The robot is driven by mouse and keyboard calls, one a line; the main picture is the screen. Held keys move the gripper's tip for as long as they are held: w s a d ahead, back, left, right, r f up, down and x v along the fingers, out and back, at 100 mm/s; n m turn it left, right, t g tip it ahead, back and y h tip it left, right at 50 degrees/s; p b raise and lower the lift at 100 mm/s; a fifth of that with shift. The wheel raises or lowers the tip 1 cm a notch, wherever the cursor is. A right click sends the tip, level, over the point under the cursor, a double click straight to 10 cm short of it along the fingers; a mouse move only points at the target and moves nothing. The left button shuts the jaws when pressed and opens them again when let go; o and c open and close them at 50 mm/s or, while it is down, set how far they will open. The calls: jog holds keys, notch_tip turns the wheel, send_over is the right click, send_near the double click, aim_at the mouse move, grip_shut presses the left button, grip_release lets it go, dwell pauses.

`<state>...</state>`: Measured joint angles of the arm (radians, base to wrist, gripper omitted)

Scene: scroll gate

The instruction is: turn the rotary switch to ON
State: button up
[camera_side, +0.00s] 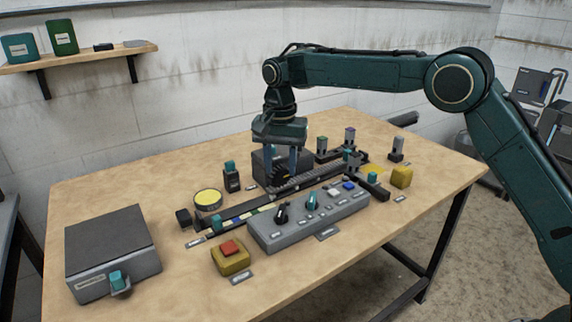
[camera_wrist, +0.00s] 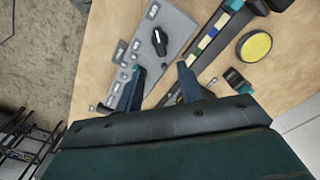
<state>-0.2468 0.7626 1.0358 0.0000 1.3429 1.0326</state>
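A grey control panel (camera_side: 330,222) lies on the table and carries a black pointed knob (camera_side: 282,214) and a teal knob (camera_side: 311,202). Both look like rotary switches; their labels are too small to read. The black knob also shows in the wrist view (camera_wrist: 159,42), ahead of the fingers, pointing along its slanted long axis. My gripper (camera_side: 281,172) points down, above and behind the panel in the side view. In the wrist view its two fingers (camera_wrist: 160,82) are apart with nothing between them. The teal knob is not clearly visible there.
A slotted track with coloured marks (camera_side: 262,210) runs behind the panel. A yellow disc (camera_side: 208,198), a red button on a yellow box (camera_side: 230,250) and a grey box (camera_side: 112,255) stand left. The front table is mostly clear.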

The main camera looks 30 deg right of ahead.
aim_at(281, 210)
notch_tip(281, 210, down, 13)
jog(key=shift+r, duration=0.15)
dwell(0.4)
grip_shut()
